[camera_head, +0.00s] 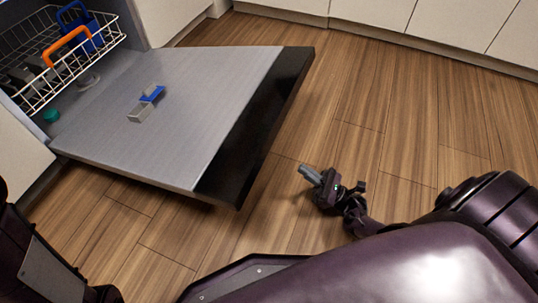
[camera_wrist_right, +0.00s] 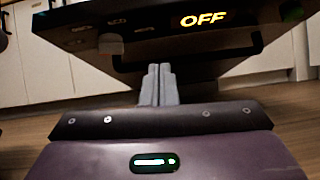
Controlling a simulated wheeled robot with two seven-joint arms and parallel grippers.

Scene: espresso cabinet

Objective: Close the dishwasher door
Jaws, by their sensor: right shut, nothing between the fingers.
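The dishwasher door (camera_head: 190,105) is folded down flat in the head view, its grey inner face up and its black edge (camera_head: 268,120) toward the right. My right gripper (camera_head: 304,169) is shut and empty, beyond the right side of the door's black edge and apart from it in that view. In the right wrist view, the shut fingers (camera_wrist_right: 158,84) point toward the black door panel (camera_wrist_right: 190,40), which shows a lit "OFF" display (camera_wrist_right: 203,19). Whether the fingers touch the panel cannot be told. My left gripper is not in view; only dark arm parts show at lower left.
The dishwasher's white wire rack (camera_head: 62,60) holds a blue item (camera_head: 88,28) and an orange handle (camera_head: 66,46). A grey and blue dispenser (camera_head: 146,105) sits on the door. White cabinets (camera_head: 450,18) line the back. Wooden floor (camera_head: 400,120) is clear to the right.

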